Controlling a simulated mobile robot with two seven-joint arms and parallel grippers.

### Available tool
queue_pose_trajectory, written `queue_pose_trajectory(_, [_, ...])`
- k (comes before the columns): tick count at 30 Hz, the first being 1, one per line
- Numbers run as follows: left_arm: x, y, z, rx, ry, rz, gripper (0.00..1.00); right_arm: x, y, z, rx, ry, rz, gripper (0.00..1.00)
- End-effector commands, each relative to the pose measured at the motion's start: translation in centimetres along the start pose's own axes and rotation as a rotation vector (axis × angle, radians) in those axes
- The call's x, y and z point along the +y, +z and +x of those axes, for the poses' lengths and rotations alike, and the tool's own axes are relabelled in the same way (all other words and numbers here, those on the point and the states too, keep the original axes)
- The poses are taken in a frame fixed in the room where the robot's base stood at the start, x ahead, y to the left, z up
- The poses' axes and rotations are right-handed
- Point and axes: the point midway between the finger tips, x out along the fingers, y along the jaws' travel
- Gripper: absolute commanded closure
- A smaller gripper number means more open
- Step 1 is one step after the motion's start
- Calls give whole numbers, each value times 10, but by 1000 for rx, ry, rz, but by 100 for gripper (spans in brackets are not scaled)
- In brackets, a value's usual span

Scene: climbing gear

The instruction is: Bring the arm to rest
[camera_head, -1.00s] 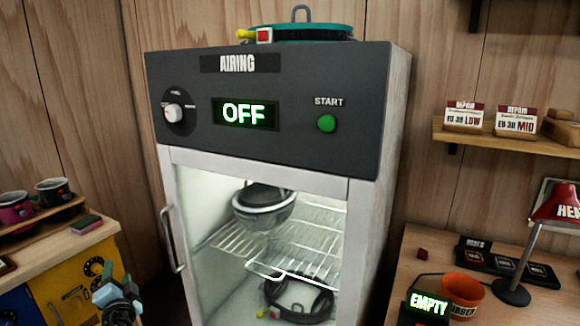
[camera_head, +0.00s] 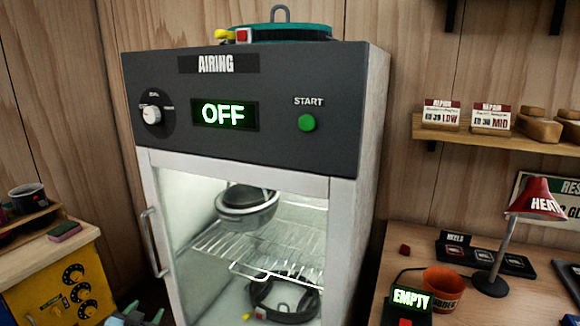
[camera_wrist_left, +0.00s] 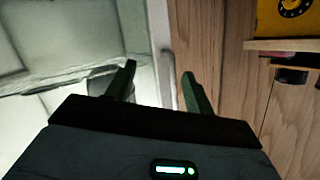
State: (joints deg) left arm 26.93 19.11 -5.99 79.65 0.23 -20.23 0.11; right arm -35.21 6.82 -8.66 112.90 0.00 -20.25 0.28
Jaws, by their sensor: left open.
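Only the tip of my left gripper (camera_head: 138,318) shows at the bottom edge of the head view, low in front of the airing cabinet (camera_head: 345,270) and left of its middle. In the left wrist view my left gripper (camera_wrist_left: 163,85) has its two dark fingers apart with nothing between them. The cabinet's glass door appears closed, with its upright handle (camera_head: 154,243) on the left. The rest of the left arm is out of sight. My right gripper is in neither view.
The cabinet display (camera_head: 224,114) reads OFF. Inside are a dark round item (camera_head: 247,203) on a wire rack and a coiled item (camera_head: 285,300) below. A bench with a red lamp (camera_head: 535,198) and orange cup (camera_head: 443,288) stands right.

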Motion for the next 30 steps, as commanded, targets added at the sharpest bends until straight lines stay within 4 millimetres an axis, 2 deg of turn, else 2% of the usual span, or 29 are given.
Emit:
queue_pose_trajectory(1, [12,14,-8,-15,17,-3,47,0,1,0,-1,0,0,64])
queue_pose_trajectory(5, [42,48,-33,-54,60,-12,47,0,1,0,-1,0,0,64])
queue_pose_trajectory(8, [70,79,-60,-91,100,-24,47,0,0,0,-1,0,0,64])
queue_pose_trajectory(14, [132,145,-140,-189,192,-68,47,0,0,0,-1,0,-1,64])
queue_pose_trajectory(18, [168,182,-206,-263,249,-111,47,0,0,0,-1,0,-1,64])
queue_pose_trajectory(24, [206,214,-301,-368,308,-178,47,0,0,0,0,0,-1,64])
queue_pose_trajectory(27, [216,221,-338,-410,325,-206,47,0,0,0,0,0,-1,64])
queue_pose_trajectory(30, [222,224,-362,-437,334,-225,47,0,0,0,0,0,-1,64])
